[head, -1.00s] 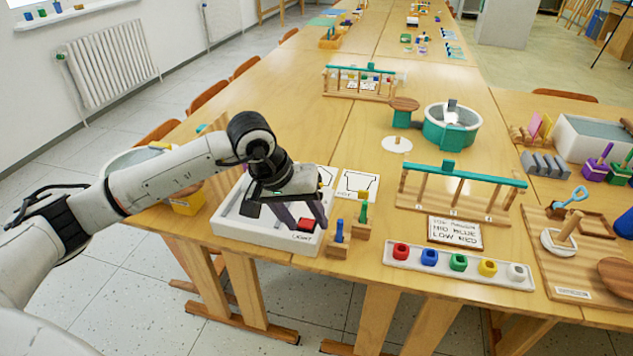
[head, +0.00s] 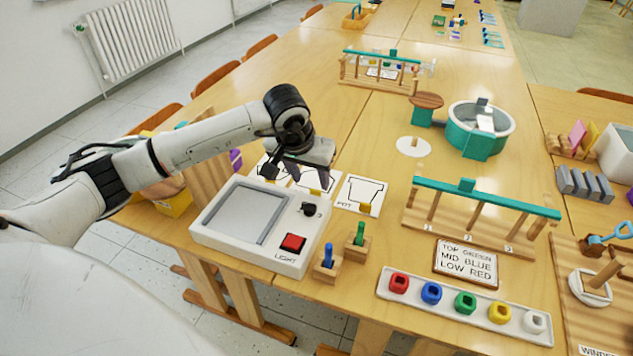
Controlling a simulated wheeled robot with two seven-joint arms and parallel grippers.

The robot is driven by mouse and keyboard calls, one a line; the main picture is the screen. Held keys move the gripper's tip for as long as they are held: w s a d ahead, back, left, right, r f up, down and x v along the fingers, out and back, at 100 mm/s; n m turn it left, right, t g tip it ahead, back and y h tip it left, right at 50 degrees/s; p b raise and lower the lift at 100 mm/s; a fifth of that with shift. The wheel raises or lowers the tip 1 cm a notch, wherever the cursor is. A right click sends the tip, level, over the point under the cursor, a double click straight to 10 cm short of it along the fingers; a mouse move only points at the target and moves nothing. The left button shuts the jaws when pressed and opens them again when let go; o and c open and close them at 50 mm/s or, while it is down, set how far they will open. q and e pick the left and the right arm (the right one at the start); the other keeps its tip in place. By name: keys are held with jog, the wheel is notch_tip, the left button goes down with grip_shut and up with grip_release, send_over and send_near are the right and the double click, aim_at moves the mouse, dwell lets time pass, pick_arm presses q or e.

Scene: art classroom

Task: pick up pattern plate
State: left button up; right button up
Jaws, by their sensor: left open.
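Several white pattern plates with black outline drawings and yellow tabs lie on the table behind the light box. The rightmost pattern plate (head: 350,190) shows a pot outline and the word POT, and is fully in the clear. The middle pattern plate (head: 322,182) is partly covered by my left gripper (head: 297,174). A further plate to the left is mostly hidden behind the gripper. My left gripper is open, pointing down at the middle and left plates. I cannot tell whether its fingers touch a plate. My right gripper is out of view.
The white light box (head: 222,252), with a red button (head: 293,243) and black knob (head: 310,209), stands in front of the plates. Wooden blocks with a blue peg (head: 328,256) and green peg (head: 360,234) stand to its right. A teal-topped rack (head: 485,198) stands further right.

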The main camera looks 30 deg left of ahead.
aim_at(315, 186)
pick_arm(q)
jog(key=x, duration=0.5)
jog(key=shift+w+d+f, duration=0.1)
jog(key=shift+w+f, duration=0.05)
jog(key=c, duration=1.1)
jog(key=shift+c, duration=0.2)
